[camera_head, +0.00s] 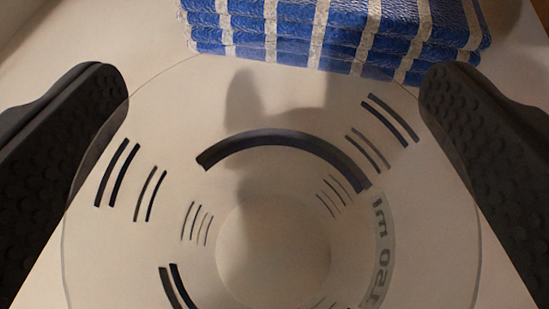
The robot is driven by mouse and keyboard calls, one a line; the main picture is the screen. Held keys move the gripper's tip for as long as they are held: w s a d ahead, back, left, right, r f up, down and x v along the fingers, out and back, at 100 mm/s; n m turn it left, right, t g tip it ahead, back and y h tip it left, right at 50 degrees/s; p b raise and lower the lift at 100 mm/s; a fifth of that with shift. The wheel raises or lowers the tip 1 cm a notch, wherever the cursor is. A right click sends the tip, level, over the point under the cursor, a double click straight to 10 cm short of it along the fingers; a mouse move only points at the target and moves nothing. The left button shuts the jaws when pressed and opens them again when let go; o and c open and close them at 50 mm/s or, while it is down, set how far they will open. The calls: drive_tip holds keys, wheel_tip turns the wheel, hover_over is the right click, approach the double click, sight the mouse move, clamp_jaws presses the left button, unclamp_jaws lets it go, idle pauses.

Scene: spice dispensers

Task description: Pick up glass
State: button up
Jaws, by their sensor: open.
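The glass's near edge is cut off by the bottom of the picture. My gripper (272,88) is open. One dark, textured finger is on the left of the glass and the other on the right. Both fingers overlap the glass's outer edge in the picture; I cannot tell whether they touch it.
A folded stack of blue and white striped cloth (345,25) lies just beyond the glass at the top. The pale surface (150,35) is clear to the upper left. Shadows fall across the surface and cloth.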

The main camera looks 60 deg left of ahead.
drive_tip(key=c, duration=1.2)
drive_tip(key=shift+o, duration=0.2)
drive_tip(key=shift+r, duration=0.1)
